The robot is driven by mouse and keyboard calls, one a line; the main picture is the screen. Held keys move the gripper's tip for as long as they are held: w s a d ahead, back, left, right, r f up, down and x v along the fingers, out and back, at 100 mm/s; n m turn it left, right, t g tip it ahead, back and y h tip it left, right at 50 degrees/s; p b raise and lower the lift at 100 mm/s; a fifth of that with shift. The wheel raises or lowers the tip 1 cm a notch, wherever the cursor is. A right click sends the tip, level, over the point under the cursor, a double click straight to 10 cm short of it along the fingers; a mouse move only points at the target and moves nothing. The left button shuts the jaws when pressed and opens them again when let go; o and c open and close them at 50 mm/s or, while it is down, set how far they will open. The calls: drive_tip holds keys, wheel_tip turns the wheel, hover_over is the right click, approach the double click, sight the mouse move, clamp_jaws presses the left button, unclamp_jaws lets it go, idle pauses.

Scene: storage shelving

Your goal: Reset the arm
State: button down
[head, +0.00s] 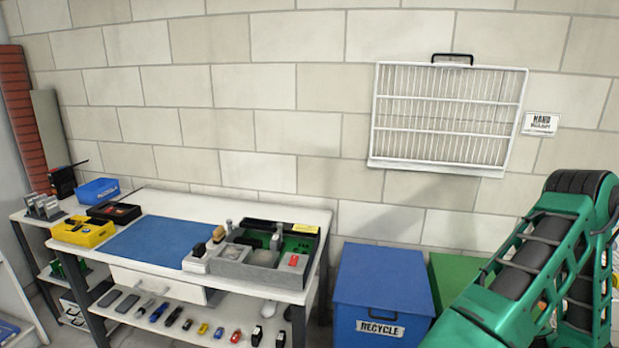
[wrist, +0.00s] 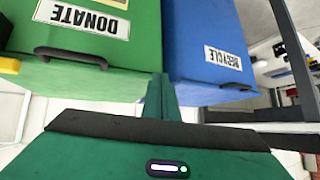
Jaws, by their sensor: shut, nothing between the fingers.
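My green arm (head: 545,265) is folded up at the right of the head view, and its gripper end cannot be made out there. In the wrist view my gripper (wrist: 162,92) points away from the camera with its green fingers together and nothing between them. Beyond it, the green DONATE bin (wrist: 110,75) and the blue RECYCLE bin (wrist: 205,50) appear upside down. My gripper overlaps the gap between the two bins in that view. I cannot tell how far it is from them.
A workbench (head: 150,205) with a blue mat, a yellow box and a grey tray stands at the left. Several small items line its lower shelf. The blue RECYCLE bin (head: 385,285) stands right of it, with a green bin (head: 455,275) beside. A white wire rack (head: 447,115) hangs on the wall.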

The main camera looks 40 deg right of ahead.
drive_tip(key=w+a+r+n+g+y, duration=0.3)
drive_tip(key=w+a+r+g+y, duration=0.2)
drive_tip(key=w+a+r, duration=1.3)
drive_tip(key=s+a+r+m+g, duration=0.1)
drive_tip(key=s+a+r+g, duration=0.1)
drive_tip(key=s+a+r, duration=0.4)
drive_tip(key=s+a+r+m+g, duration=0.1)
drive_tip(key=s+a+r, duration=0.5)
drive_tip(key=a, duration=0.9)
wheel_tip(320, 180, up, 2)
drive_tip(key=shift+s+a+m+g+h, duration=0.15)
drive_tip(key=shift+s+m+g+h, duration=0.05)
drive_tip(key=shift+m+g+h, duration=0.25)
